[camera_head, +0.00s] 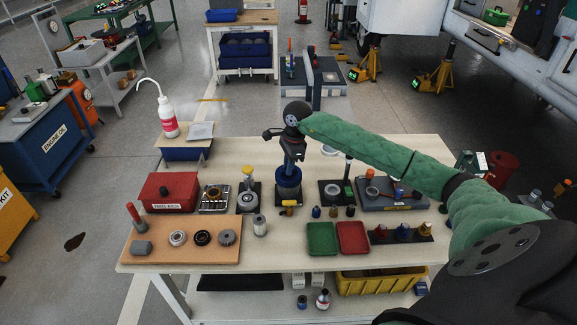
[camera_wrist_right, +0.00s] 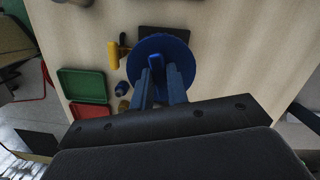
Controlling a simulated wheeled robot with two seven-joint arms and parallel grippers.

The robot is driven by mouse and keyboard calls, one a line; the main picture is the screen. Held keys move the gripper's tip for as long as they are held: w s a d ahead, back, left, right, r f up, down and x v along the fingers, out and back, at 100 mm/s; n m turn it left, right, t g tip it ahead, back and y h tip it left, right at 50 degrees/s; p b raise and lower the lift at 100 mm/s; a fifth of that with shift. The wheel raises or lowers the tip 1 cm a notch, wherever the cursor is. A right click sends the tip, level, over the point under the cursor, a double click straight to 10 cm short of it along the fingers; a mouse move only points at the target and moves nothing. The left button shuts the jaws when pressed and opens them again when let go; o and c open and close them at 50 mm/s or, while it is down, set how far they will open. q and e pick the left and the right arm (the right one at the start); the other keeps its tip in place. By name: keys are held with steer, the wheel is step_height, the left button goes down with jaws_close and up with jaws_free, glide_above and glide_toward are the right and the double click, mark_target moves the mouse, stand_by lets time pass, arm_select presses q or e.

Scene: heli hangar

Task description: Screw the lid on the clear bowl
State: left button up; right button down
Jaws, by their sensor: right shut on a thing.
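My right gripper (camera_head: 289,164) points down over the blue round lid (camera_head: 288,174) near the middle of the table. In the right wrist view its fingers (camera_wrist_right: 158,76) are shut on the lid's raised blue knob. The lid's wide disc (camera_wrist_right: 162,46) shows around the fingers. In the head view a blue rounded body lies directly below the gripper. I cannot pick out the clear bowl; the lid and gripper may hide it, and I cannot tell how the lid sits on it. My left gripper is not in view.
The table (camera_head: 270,240) holds several items. A green tray (camera_head: 321,238) and a red tray (camera_head: 352,237) lie in front. A red box (camera_head: 168,192) and a wooden board (camera_head: 180,250) are left. A grey tool block (camera_head: 405,200) is right. A yellow-handled piece (camera_wrist_right: 113,54) lies close to the lid.

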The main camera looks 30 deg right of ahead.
steer(key=shift+f+b, duration=0.55)
steer(key=shift+b, duration=0.15)
stand_by(0.8)
steer(key=shift+b, duration=0.35)
stand_by(1.1)
steer(key=shift+f+b, duration=0.25)
steer(key=shift+b, duration=0.2)
stand_by(0.3)
steer(key=c, duration=1.3)
jaws_free()
jaws_close()
